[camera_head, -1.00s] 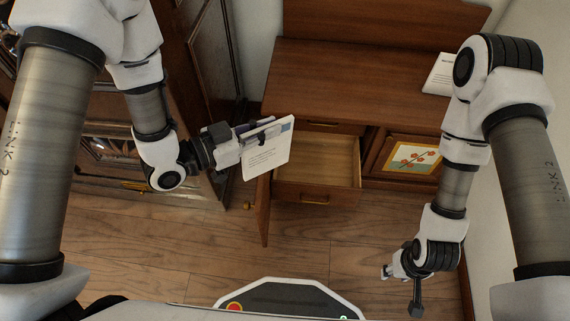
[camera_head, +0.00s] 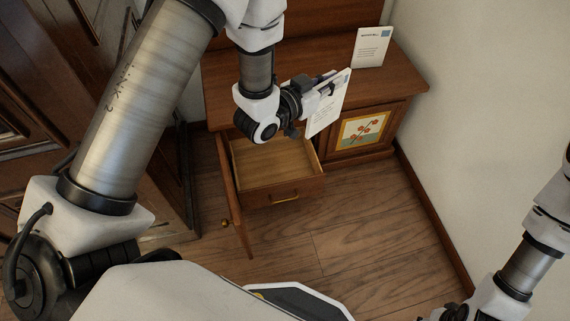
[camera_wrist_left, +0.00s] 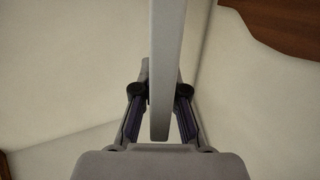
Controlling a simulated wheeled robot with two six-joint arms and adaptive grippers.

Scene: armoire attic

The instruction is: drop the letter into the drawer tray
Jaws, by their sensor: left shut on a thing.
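The letter (camera_head: 328,108), a white card with print and a blue corner, is held upright and tilted in my left gripper (camera_head: 322,84). In the left wrist view the letter (camera_wrist_left: 166,70) shows edge-on between the two fingers (camera_wrist_left: 160,100), which close on it. The drawer tray (camera_head: 270,172) is pulled out of the desk, open at the top, with a bare wooden floor where it shows. In the head view the letter appears over the drawer's right back corner and the desk front, in the air. My right gripper is cut off at the bottom right.
A similar white card (camera_head: 371,47) stands on the desk top (camera_head: 236,88) at the back right. An open door (camera_head: 229,190) hangs left of the drawer. A cabinet door with a flower picture (camera_head: 361,131) is on the right. The floor in front is clear.

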